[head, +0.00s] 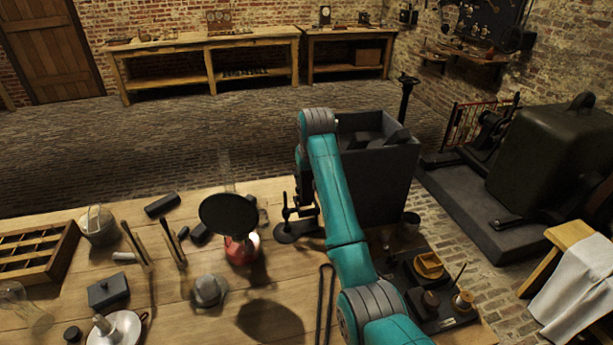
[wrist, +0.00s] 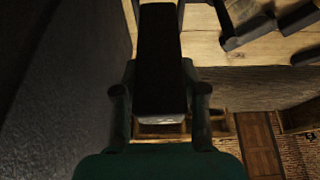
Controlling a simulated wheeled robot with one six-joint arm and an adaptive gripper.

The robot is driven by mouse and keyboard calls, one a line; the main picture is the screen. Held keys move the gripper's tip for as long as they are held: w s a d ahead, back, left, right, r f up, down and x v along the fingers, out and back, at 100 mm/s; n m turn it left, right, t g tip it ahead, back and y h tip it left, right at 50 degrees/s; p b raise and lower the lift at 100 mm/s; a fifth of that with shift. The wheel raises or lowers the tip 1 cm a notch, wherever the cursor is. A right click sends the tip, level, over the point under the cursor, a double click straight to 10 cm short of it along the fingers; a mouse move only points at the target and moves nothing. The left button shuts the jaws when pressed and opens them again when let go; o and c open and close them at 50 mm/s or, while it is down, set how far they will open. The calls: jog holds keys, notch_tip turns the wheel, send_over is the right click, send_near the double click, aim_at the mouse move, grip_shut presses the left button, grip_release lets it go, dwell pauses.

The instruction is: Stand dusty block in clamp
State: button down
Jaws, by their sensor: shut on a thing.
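In the wrist view my gripper (wrist: 160,100) is shut on a dark, long block (wrist: 159,60), with one finger along each side. The block's near end shows a paler, dusty-looking face. In the head view my teal arm hides most of the gripper and the held block. A small black stand with a round base (head: 291,232) stands on the bench just left of my arm's far end. It looks like the clamp, but its jaws are too small to make out. I cannot tell how far the block is from it.
A large dark bin (head: 383,195) with grey pieces inside stands just beyond the bench. A black round plate on a red base (head: 241,250) is left of the stand. Dark blocks (head: 163,205) lie farther left. A black tray (head: 438,315) with small items is right of my arm.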

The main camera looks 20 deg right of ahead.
aim_at(307, 196)
jog(key=shift+f, duration=3.9)
dwell(1.0)
jog(key=c, duration=0.6)
grip_release()
jog(key=v, duration=1.2)
